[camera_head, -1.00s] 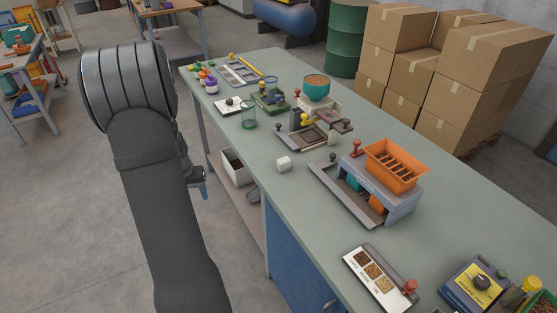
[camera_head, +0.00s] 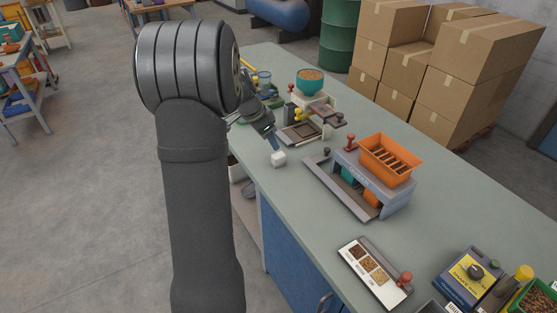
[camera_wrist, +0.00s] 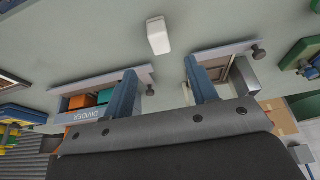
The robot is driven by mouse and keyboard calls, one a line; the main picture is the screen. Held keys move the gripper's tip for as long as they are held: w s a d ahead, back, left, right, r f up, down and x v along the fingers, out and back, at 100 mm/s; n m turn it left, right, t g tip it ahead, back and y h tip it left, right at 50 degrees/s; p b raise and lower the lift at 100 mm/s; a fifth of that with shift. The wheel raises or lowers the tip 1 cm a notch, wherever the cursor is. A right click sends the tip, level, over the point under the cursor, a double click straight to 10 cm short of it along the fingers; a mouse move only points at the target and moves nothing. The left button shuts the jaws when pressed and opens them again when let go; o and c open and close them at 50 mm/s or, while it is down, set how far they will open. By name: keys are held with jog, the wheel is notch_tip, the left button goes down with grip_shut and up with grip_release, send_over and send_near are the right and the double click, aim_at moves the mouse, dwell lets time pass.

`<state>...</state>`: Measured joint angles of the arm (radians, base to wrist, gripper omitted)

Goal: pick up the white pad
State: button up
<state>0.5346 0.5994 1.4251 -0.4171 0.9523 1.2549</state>
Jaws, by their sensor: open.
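The white pad (camera_head: 278,159) is a small pale block on the grey-green bench top, close to the bench's near edge. It also shows in the wrist view (camera_wrist: 158,36), beyond the fingertips and roughly midway between them sideways. My gripper (camera_head: 273,141) is over the bench just behind the pad, with blue fingers. In the wrist view my gripper (camera_wrist: 160,66) is open, with nothing between its fingers. The pad is apart from both fingers. My arm hides part of the bench's far left end.
The divider unit with its orange hopper (camera_head: 388,160) stands right of the pad. A press-like station with a teal bowl (camera_head: 311,82) stands behind it. A tray of grain samples (camera_head: 373,272) lies nearer. Bare bench top surrounds the pad.

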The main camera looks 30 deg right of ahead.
aim_at(278, 155)
jog(key=x, duration=1)
jog(key=shift+a, duration=0.1)
jog(key=c, duration=1.1)
jog(key=shift+c, duration=0.2)
